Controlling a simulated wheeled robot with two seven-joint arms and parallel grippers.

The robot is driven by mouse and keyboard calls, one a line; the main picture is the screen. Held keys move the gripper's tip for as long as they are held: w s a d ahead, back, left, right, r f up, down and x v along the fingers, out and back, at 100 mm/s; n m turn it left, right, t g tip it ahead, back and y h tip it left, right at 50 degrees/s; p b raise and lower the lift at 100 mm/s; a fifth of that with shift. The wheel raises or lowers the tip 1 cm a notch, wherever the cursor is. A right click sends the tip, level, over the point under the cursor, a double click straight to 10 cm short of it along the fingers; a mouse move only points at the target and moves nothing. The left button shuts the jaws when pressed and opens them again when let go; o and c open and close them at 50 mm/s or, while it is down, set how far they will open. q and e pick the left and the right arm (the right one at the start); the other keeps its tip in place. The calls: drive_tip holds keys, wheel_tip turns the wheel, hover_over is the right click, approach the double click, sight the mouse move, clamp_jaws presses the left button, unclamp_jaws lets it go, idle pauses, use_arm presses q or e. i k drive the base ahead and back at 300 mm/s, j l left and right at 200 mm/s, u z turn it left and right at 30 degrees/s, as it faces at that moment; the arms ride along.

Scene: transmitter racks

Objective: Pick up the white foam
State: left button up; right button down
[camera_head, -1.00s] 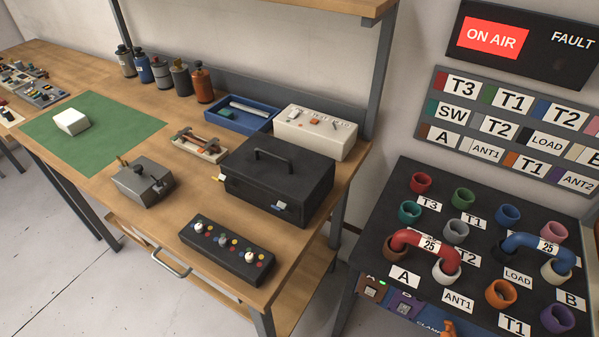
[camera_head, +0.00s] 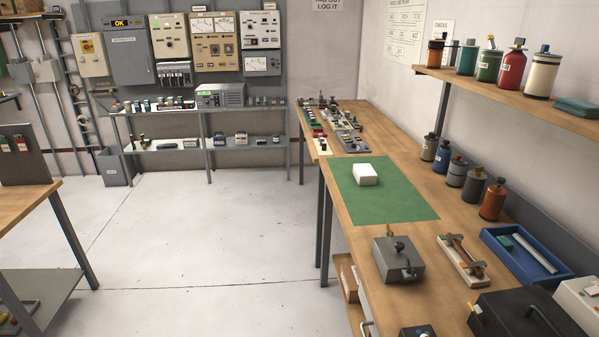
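The white foam (camera_head: 365,175) is a small white block. It lies on the green mat (camera_head: 385,205) on the wooden workbench along the right wall, near the mat's far left part. Its top and near side show, and nothing covers it. Neither of my grippers is in view.
A grey metal box (camera_head: 397,260) stands on the bench in front of the mat. Several canisters (camera_head: 455,170) line the bench's wall side. A blue tray (camera_head: 520,255) and a black case (camera_head: 525,315) are at the near right. Open floor (camera_head: 220,240) lies left of the bench.

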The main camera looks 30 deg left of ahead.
sight(364, 174)
drive_tip(key=u, duration=0.4)
drive_tip(key=z, duration=0.3)
drive_tip(key=i+j+z, duration=0.15)
drive_tip(key=z, duration=0.25)
drive_tip(key=i+j+z, duration=0.1)
drive_tip(key=j+z, duration=0.15)
drive_tip(key=z, duration=0.15)
drive_tip(key=j+z, duration=0.2)
drive_tip(key=z, duration=0.2)
drive_tip(key=i+j+z, duration=0.1)
drive_tip(key=j+z, duration=0.3)
drive_tip(key=j, duration=1.1)
drive_tip(key=j+z, duration=0.45)
drive_tip(key=j, duration=1)
drive_tip(key=k, duration=0.05)
